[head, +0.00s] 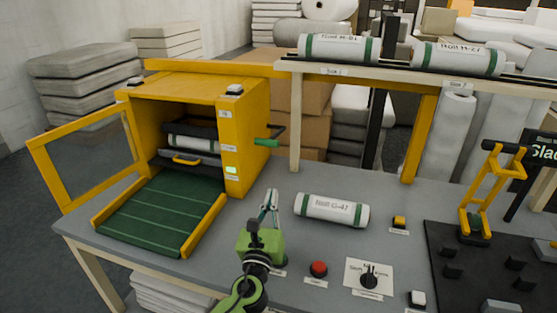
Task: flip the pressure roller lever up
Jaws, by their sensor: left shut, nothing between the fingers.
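A lever with a green grip (266,142) and a dark bent rod sticks out from the right side of the yellow machine (242,150). Its grip lies about level, a little below the upper end of the rod; I take it for the pressure roller lever. My left gripper (269,196), on a green wrist, is over the grey table in front of the machine, below the lever in the picture and apart from it. Its fingers are shut with nothing between them. A white roll with green bands (190,144) lies inside the machine. My right gripper is not in view.
A labelled roll (332,209) lies on the table (330,255) just right of my left gripper. A red button (318,268) and a black knob (369,278) are nearer. The machine's glazed door (88,158) stands open. A shelf (400,77) with rolls spans the back.

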